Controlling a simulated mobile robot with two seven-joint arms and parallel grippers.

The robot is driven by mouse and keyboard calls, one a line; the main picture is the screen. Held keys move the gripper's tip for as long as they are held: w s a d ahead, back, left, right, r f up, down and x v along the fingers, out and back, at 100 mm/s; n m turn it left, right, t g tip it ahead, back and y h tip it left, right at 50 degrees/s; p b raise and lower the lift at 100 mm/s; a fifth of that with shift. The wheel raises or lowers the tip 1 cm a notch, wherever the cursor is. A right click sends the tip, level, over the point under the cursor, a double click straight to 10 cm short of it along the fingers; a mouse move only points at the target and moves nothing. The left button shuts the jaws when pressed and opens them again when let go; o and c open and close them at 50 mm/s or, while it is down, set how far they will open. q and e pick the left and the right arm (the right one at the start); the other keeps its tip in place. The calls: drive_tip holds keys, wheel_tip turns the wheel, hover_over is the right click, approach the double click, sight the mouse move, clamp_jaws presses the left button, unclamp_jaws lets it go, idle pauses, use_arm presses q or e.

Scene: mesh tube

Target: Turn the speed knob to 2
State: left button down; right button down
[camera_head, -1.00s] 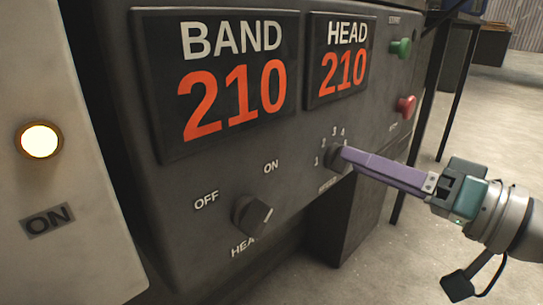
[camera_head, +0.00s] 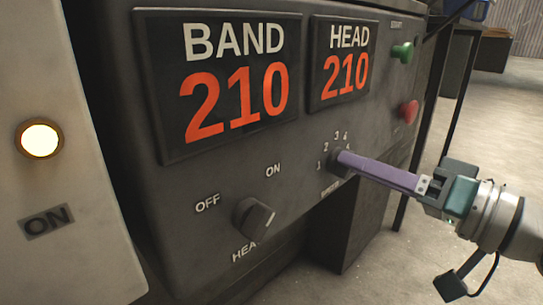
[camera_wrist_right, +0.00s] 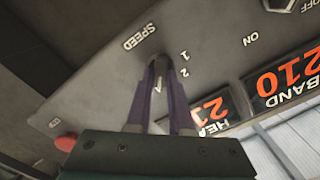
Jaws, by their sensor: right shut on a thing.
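The dark speed knob (camera_head: 334,163) sits on the front of the dark machine panel, with numbers printed in an arc around it. My right gripper (camera_head: 341,159) has its purple fingers shut on this knob, coming from the right. In the right wrist view the knob (camera_wrist_right: 159,66) is between the two fingers (camera_wrist_right: 158,78), below the SPEED label, with the printed 1 and 2 just to its right. A small white mark shows between the fingers, but I cannot tell which number the knob points to. My left gripper is not in view.
The heat knob (camera_head: 252,217) is lower left on the panel, between OFF and ON. The BAND display (camera_head: 230,80) and HEAD display (camera_head: 343,65) read 210. A green button (camera_head: 402,52) and a red button (camera_head: 408,111) are near the panel's right edge.

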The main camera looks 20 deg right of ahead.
idle(0.4)
drive_tip(key=shift+s+a+n+p, duration=0.15)
drive_tip(key=shift+n+p, duration=1.65)
drive_tip(key=shift+n, duration=2.1)
drive_tip(key=shift+w+a+n+p, duration=0.15)
drive_tip(key=shift+n+p, duration=1.6)
drive_tip(key=shift+n, duration=2.15)
drive_tip(key=shift+s, duration=0.1)
drive_tip(key=c, duration=0.8)
unclamp_jaws()
